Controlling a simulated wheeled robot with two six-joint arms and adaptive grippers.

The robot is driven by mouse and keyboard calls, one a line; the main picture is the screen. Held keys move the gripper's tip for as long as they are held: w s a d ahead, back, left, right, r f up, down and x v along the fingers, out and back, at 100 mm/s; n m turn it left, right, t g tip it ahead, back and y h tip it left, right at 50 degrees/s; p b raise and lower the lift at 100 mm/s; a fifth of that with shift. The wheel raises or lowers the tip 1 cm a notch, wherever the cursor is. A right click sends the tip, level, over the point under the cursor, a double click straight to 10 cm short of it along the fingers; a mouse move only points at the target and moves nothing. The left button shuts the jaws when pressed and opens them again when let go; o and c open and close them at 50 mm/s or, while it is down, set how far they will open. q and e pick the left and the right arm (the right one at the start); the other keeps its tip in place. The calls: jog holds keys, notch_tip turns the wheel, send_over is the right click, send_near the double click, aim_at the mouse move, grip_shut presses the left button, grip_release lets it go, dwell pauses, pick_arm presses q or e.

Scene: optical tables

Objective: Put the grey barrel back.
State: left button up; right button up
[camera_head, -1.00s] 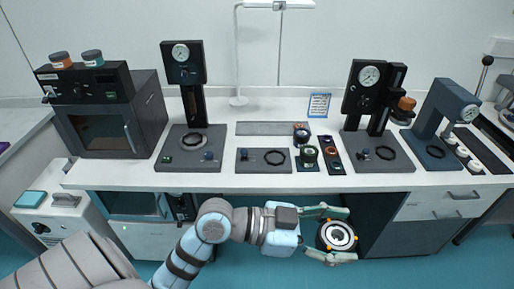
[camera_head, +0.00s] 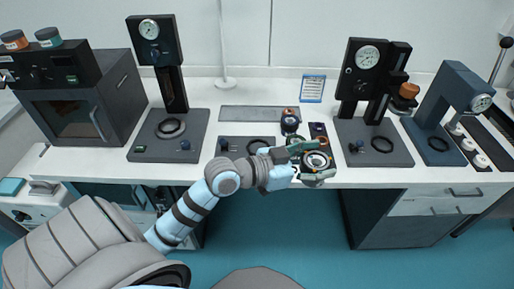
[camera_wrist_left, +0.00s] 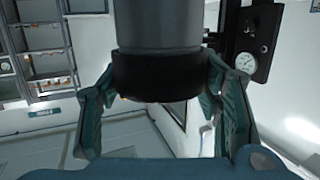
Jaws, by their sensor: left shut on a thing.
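My left gripper (camera_head: 322,162) is shut on the grey barrel (camera_head: 316,160), at the front edge of the bench in the head view. From above the barrel shows a round end with a pale ring and a dark centre. In the left wrist view the grey barrel (camera_wrist_left: 158,35) stands between the two fingers of my left gripper (camera_wrist_left: 162,100), with a wide black band at its lower end. The held barrel and fingers hide part of the bench behind them. My right gripper is not in view.
Dark base plates with black rings stand on the white bench (camera_head: 210,172): a left gauge stand (camera_head: 168,137), a middle plate (camera_head: 234,143) and a right gauge stand (camera_head: 372,143). A small dark part with an orange top (camera_head: 291,121) is behind my gripper. A blue-grey press (camera_head: 440,110) stands right.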

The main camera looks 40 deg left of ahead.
pick_arm(q)
jog(key=w+a+f+n+t+y+b, duration=0.15)
jog(key=w+a+n+y, duration=0.3)
jog(key=w+a, duration=0.45)
jog(key=w+a+r+n+y+b, duration=0.1)
jog(key=a+r+n+y, duration=0.25)
jog(key=a, duration=0.45)
jog(key=w+a+r+n+y+b, duration=0.1)
jog(key=w+a+r+n+y, duration=0.15)
jog(key=a+y, duration=0.4)
jog(key=shift+m+h, duration=0.25)
jog(key=shift+h, duration=0.3)
jog(key=f+b, duration=0.1)
jog(key=f, duration=0.5)
jog(key=a+f+b, duration=0.1)
jog(key=f+b, duration=0.1)
jog(key=f, duration=0.5)
jog(key=s+f+b, duration=0.1)
jog(key=f+b, duration=0.1)
jog(key=f, duration=0.4)
jog(key=shift+s+a+f, duration=0.1)
jog(key=shift+a+f, duration=0.2)
jog(key=shift+a, duration=0.1)
jog(key=shift+c, duration=0.7)
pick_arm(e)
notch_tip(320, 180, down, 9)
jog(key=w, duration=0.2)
